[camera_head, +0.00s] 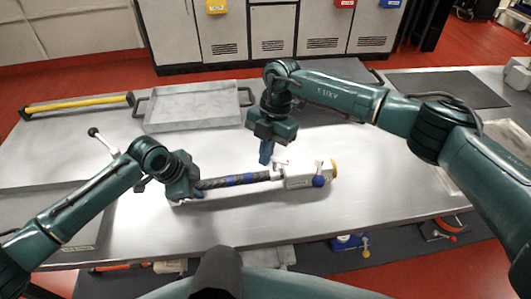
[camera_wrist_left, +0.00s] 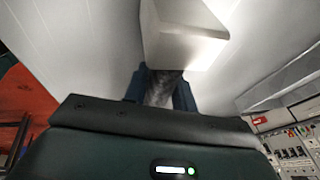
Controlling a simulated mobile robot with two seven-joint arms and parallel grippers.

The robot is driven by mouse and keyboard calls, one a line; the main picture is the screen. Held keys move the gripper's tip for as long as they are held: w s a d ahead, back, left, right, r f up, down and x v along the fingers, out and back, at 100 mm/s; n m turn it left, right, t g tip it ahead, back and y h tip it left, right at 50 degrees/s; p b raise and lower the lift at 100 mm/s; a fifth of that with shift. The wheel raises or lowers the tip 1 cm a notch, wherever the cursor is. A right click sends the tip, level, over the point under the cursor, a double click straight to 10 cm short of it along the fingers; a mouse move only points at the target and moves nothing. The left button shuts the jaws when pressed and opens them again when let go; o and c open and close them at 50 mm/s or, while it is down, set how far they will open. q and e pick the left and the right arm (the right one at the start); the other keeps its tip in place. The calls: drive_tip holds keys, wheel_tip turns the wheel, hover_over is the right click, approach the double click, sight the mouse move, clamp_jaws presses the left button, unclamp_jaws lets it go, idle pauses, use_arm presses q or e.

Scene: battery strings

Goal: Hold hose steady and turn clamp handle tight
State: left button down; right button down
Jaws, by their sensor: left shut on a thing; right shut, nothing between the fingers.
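In the left wrist view, the dark hose (camera_wrist_left: 161,86) sits between the fingers, with a pale block (camera_wrist_left: 180,35) beyond. My right gripper (camera_head: 265,160) is shut and empty, pointing down just above the hose's right end. A small red-and-white part, perhaps the clamp handle (camera_head: 282,163), is right beside its fingertips; I cannot tell whether they touch.
A grey tray (camera_head: 195,122) lies behind the hose. A dark mat (camera_head: 435,86) is at the back right. The table in front of the hose is clear.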

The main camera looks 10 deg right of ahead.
drive_tip(key=shift+w+d+f+m+t+y, duration=0.1)
drive_tip(key=shift+w+d+m+t+y, duration=0.1)
drive_tip(key=shift+m, duration=0.55)
drive_tip(key=shift+w+d+r+m+t+y, duration=0.1)
drive_tip(key=shift+w+m+t, duration=0.1)
drive_tip(key=shift+m, duration=0.6)
drive_tip(key=shift+w+d+f+m+t+y, duration=0.1)
drive_tip(key=shift+w+d+m+t, duration=0.1)
drive_tip(key=shift+m, duration=0.55)
idle(0.9)
drive_tip(key=shift+w+d+m, duration=0.15)
drive_tip(key=shift+m, duration=0.55)
idle(1.9)
idle(0.9)
